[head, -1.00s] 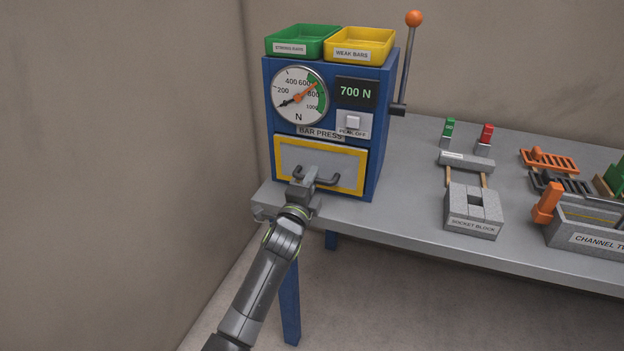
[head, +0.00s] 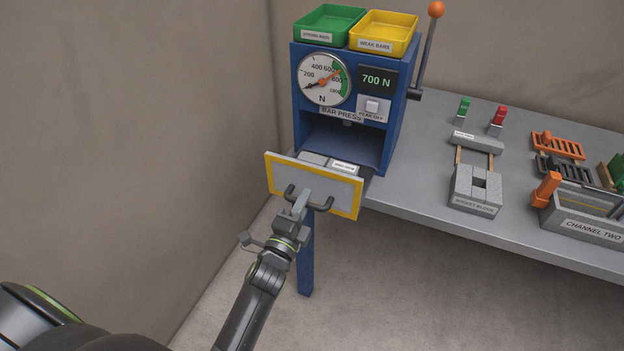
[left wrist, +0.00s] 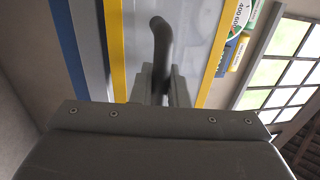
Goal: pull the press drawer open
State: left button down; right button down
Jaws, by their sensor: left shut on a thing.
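The bar press (head: 340,112) is a blue cabinet on the table's left end. Its drawer (head: 340,200), with a yellow-edged grey front, stands pulled out past the table's front edge. Grey blocks (head: 314,158) and a white label show inside it. My left gripper (head: 300,204) is shut on the dark drawer handle (head: 322,206) near its left part. In the left wrist view the handle (left wrist: 161,50) runs down between the fingers (left wrist: 160,88), which hide the gripped part. My right gripper is not in view.
Green (head: 326,24) and yellow (head: 382,34) trays sit on top of the press, and an orange-knobbed lever (head: 427,50) rises at its right side. A socket block (head: 475,190) and a channel fixture (head: 590,222) stand on the grey table (head: 420,190).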

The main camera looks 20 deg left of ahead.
pick_arm(q)
jog(key=shift+s+f, duration=0.1)
jog(key=shift+s, duration=0.65)
jog(key=c, duration=1.7)
grip_release()
jog(key=shift+c, duration=0.2)
jog(key=s+f+b, duration=0.1)
jog(key=s+f, duration=0.2)
jog(key=s, duration=1.4)
jog(key=shift+a+b, duration=0.3)
jog(key=shift+b, duration=0.1)
